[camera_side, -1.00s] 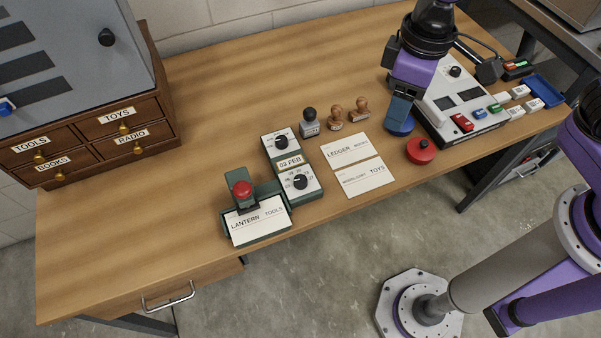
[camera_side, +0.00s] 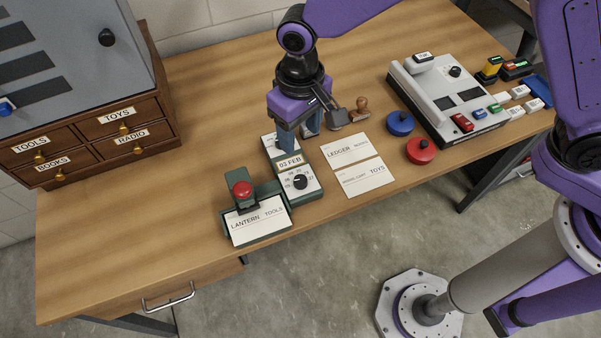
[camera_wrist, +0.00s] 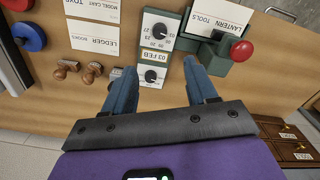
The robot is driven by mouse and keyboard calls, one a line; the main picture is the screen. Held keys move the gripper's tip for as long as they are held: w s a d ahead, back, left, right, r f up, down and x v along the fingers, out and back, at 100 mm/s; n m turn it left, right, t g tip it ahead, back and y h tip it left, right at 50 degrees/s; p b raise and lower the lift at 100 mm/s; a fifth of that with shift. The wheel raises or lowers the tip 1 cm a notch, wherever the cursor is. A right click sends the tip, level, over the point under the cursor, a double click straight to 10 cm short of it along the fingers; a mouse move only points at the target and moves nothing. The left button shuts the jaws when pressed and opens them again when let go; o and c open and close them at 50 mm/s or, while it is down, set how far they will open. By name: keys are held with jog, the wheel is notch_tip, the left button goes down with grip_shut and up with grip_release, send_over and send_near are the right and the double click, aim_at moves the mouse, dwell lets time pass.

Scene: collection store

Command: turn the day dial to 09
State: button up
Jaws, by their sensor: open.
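The green date unit (camera_side: 313,193) stands on the desk with a white window (camera_side: 290,161) that reads 03 FEB. Its front dial (camera_side: 300,181), a black knob ringed by numbers, is in plain sight; it also shows in the wrist view (camera_wrist: 159,31). A second black dial (camera_wrist: 151,75) at the unit's back end is largely hidden by my gripper in the side view. My gripper (camera_side: 287,148) points down over the back part of the unit. In the wrist view my gripper (camera_wrist: 160,66) has its fingers apart, one on each side of the unit, with nothing between them visibly held.
A green press with a red knob (camera_side: 242,190) stands left of the unit, by the LANTERN TOOLS card (camera_side: 259,222). Two cards (camera_side: 358,165) lie to the right. A wooden stamp (camera_side: 360,106), blue disc (camera_side: 400,123), red disc (camera_side: 421,151) and grey console (camera_side: 425,85) lie beyond.

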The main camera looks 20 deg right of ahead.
aim_at(300, 179)
notch_tip(300, 179, down, 16)
jog(key=shift+r, duration=0.25)
dwell(0.3)
jog(key=c, duration=1)
